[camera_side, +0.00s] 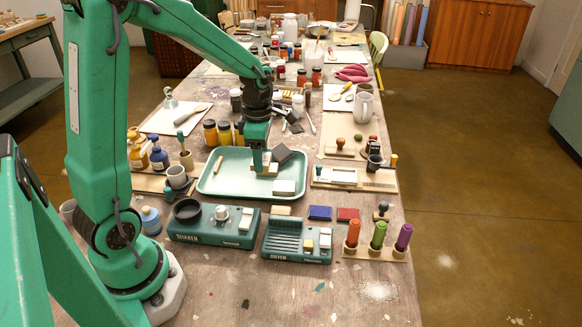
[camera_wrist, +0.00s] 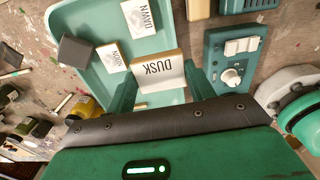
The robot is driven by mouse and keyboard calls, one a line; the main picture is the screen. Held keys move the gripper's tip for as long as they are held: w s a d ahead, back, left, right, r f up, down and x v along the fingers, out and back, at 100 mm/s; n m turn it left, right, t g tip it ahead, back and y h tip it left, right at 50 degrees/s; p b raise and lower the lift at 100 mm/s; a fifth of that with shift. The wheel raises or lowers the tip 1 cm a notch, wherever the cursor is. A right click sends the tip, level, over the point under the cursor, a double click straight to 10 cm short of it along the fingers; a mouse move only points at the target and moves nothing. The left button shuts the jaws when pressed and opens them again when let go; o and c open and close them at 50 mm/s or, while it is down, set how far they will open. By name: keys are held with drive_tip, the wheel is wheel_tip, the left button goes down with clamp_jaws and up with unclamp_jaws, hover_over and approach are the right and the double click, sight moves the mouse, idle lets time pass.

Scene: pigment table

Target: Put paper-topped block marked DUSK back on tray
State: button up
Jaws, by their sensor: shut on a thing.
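The DUSK block (camera_wrist: 158,70), with a white paper top and a tan body, sits between the two fingers of my gripper (camera_wrist: 162,88) in the wrist view. My gripper (camera_side: 262,166) is shut on it, low over the pale green tray (camera_side: 236,151) in the side view. I cannot tell whether the block touches the tray floor. The tray also shows in the wrist view (camera_wrist: 100,85). The NOON block (camera_wrist: 112,57) and the DAWN block (camera_wrist: 139,18) lie on it, paper side up, on the far side of DUSK.
A dark square piece (camera_side: 282,154) shows beside my gripper. A small wooden stick (camera_side: 218,165) lies at the tray's left. The teal shaker (camera_side: 213,229) and dryer (camera_side: 297,243) stand in front of the tray.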

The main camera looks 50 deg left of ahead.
hover_over(245, 175)
wheel_tip(245, 175, down, 6)
drive_tip(key=shift+s+f, duration=0.15)
drive_tip(key=shift+f, duration=2)
drive_tip(key=shift+f, duration=0.1)
drive_tip(key=o, duration=1)
wheel_tip(245, 175, up, 12)
drive_tip(key=shift+r, duration=0.15)
